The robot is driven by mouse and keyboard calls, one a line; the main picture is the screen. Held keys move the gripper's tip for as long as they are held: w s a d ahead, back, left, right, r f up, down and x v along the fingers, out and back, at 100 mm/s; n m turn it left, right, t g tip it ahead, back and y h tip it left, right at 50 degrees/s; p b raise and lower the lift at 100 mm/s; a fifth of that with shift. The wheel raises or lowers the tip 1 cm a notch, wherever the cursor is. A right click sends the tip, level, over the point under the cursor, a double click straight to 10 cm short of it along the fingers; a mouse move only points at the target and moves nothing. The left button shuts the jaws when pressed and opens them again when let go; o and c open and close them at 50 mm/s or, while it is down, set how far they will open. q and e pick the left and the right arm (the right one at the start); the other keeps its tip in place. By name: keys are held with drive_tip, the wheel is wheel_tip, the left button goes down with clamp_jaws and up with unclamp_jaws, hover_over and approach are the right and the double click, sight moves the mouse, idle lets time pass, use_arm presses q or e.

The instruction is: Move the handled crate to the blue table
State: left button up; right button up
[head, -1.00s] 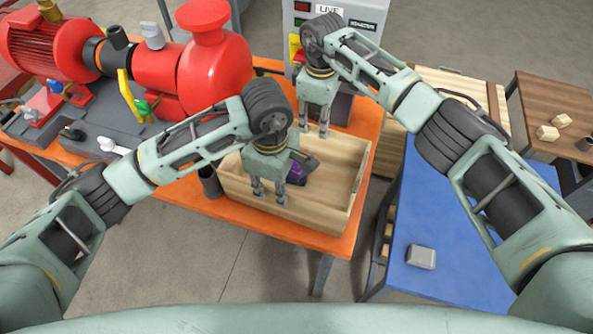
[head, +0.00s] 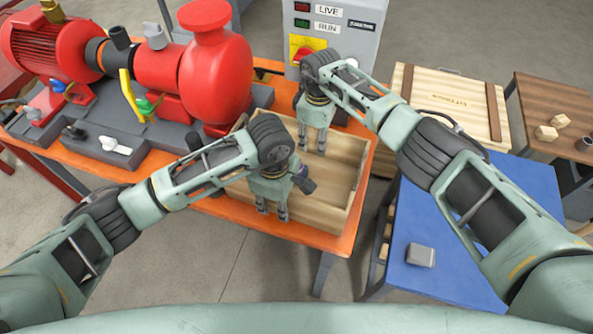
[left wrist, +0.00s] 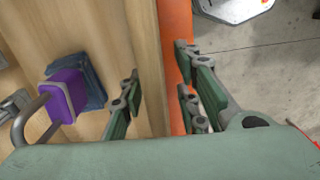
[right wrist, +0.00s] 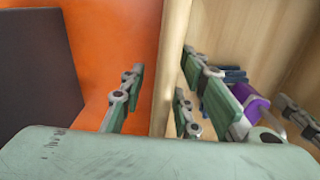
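The handled crate is an open light-wood box (head: 322,228) on the orange table (head: 335,244). My left gripper (head: 272,211) is open at its near long wall, which shows between the fingers in the left wrist view (left wrist: 152,80). My right gripper (head: 312,147) is open at its far long wall, which lies between the fingers in the right wrist view (right wrist: 168,75). I cannot tell whether the fingers touch the walls. The crate's handles are not clearly seen. The blue table (head: 415,212) stands to the right, lower than the orange one.
A purple padlock (left wrist: 66,92) and other small items lie in the crate. A grey block (head: 420,255) sits on the blue table's near part. The red pump (head: 213,75) is left of the crate, a control cabinet (head: 345,45) behind. A lidded wooden crate (head: 450,100) stands behind the blue table.

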use_arm(q)
drive_tip(key=shift+f, duration=0.1)
clamp_jaws()
use_arm(e)
clamp_jaws()
idle(0.5)
